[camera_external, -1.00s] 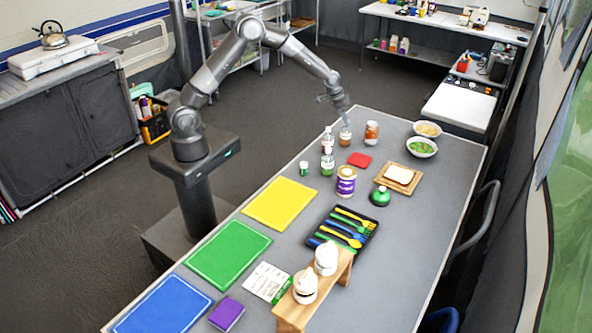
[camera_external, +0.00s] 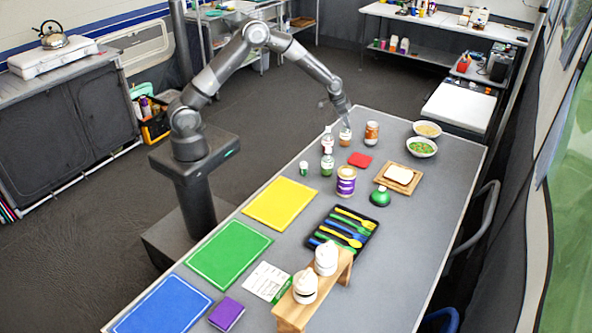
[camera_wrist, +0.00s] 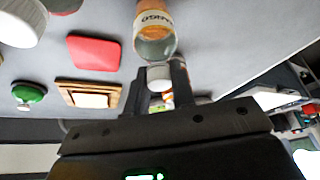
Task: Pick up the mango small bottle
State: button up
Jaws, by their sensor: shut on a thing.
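The mango small bottle (camera_external: 345,135) stands near the far left edge of the grey table (camera_external: 400,250). In the wrist view it is a clear bottle (camera_wrist: 155,25) with an orange label, seen upside down, its white cap towards my gripper. My gripper (camera_wrist: 158,75) has its two dark fingers on either side of the cap, shut on it. In the external view my gripper (camera_external: 347,122) is directly over the bottle, pointing down, its fingers small and hard to make out. I cannot see any gap between bottle and table.
A pinkish bottle (camera_external: 327,134) and a green-labelled bottle (camera_external: 327,162) stand close on the left. An orange jar (camera_external: 371,133) stands close on the right.

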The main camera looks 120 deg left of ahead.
jog(key=shift+f, duration=0.1)
grip_shut()
